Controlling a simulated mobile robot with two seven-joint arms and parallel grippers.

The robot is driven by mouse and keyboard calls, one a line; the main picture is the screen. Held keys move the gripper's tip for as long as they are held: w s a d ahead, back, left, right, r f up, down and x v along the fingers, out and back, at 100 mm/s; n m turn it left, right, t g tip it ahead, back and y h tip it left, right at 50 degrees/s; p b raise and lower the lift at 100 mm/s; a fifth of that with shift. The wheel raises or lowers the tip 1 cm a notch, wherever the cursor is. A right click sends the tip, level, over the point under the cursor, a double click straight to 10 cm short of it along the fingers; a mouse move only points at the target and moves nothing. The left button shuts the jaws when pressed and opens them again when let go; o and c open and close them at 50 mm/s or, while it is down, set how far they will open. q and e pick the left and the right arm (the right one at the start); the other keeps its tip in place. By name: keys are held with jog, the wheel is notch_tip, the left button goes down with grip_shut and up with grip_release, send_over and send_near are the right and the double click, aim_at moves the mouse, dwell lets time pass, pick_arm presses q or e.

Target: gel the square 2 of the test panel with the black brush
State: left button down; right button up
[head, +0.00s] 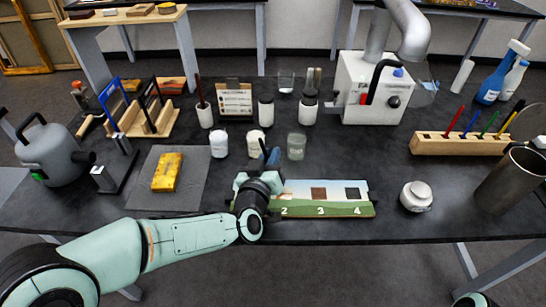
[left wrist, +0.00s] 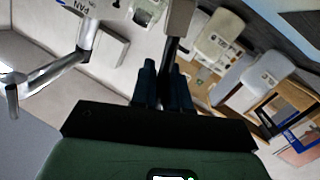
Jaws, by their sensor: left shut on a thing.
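The test panel (head: 335,207) lies near the table's front edge, with numbers 2, 3 and 4 showing. Dark squares show above 3 (head: 319,194) and 4 (head: 353,194). My left wrist and hand cover the panel's left part, including square 1 and most or all of square 2. My left gripper (head: 270,156) is above the panel's back edge. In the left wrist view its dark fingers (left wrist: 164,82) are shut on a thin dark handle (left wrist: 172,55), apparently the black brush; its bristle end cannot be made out. My right gripper is out of view.
White jars (head: 219,145) (head: 256,145) and a glass jar (head: 296,147) stand close behind the panel. A yellow block (head: 167,172) lies on a grey mat (head: 190,195) at left. A white lidded pot (head: 416,196) and metal cylinder (head: 507,183) stand at right.

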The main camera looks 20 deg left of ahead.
pick_arm(q)
notch_tip(320, 180, up, 4)
jog(key=p, duration=0.3)
dwell(0.3)
